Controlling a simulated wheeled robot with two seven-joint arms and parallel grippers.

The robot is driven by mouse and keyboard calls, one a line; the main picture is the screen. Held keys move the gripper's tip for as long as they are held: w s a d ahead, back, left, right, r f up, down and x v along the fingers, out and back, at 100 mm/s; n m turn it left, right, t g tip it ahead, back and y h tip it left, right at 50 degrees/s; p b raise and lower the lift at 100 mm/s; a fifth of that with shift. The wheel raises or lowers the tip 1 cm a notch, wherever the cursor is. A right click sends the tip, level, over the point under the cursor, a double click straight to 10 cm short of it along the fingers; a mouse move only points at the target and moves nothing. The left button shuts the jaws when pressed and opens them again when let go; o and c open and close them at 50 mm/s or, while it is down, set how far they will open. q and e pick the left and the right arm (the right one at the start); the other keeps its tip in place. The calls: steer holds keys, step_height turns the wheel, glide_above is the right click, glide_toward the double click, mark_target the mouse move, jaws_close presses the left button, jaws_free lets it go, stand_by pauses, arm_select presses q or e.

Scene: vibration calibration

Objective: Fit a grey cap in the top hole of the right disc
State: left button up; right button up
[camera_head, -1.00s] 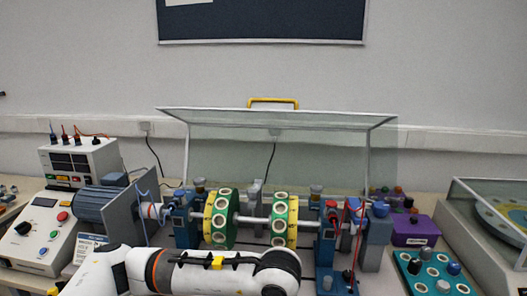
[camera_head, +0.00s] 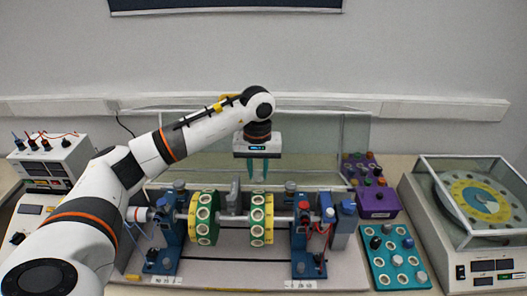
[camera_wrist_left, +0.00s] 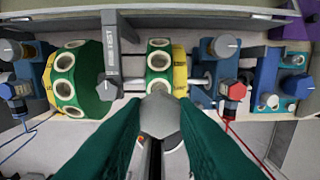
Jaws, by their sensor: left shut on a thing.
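My left gripper (camera_head: 258,180) has teal fingers and hangs pointing down above the right disc (camera_head: 257,228). It is shut on a grey cap (camera_wrist_left: 160,113), which shows between the fingertips in the left wrist view. The right disc, green and yellow with white-rimmed holes around its rim, also shows in the left wrist view (camera_wrist_left: 158,62); the cap and fingers cover part of it there. The cap is apart from the disc in the head view. The left disc (camera_head: 204,222) sits on the same shaft. My right gripper is not in view.
Blue bearing stands (camera_head: 306,245) flank the discs. A raised clear guard (camera_head: 330,140) stands behind. A teal tray (camera_head: 377,271) with holes and several caps lies at right, near a purple box (camera_head: 379,205). A balance with a glass cover (camera_head: 475,205) stands far right.

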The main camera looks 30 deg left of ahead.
arm_select(q)
steer(key=shift+s+f, duration=0.2)
steer(key=shift+f, duration=0.1)
steer(key=shift+s+f+b, duration=0.1)
steer(key=shift+f+b, duration=0.2)
steer(key=shift+b, duration=0.15)
steer(key=shift+f, duration=0.3)
step_height(320, 180, down, 3)
steer(key=shift+r+b, duration=0.2)
steer(key=shift+b, duration=0.6)
steer(key=shift+f, duration=0.55)
steer(key=shift+f+b, duration=0.1)
steer(key=shift+b, duration=0.2)
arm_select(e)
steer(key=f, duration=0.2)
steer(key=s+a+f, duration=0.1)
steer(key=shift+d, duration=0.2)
arm_select(q)
steer(key=shift+f, duration=0.1)
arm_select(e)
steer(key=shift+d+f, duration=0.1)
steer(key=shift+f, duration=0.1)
arm_select(q)
steer(key=shift+f+b, duration=0.15)
steer(key=shift+b, duration=0.3)
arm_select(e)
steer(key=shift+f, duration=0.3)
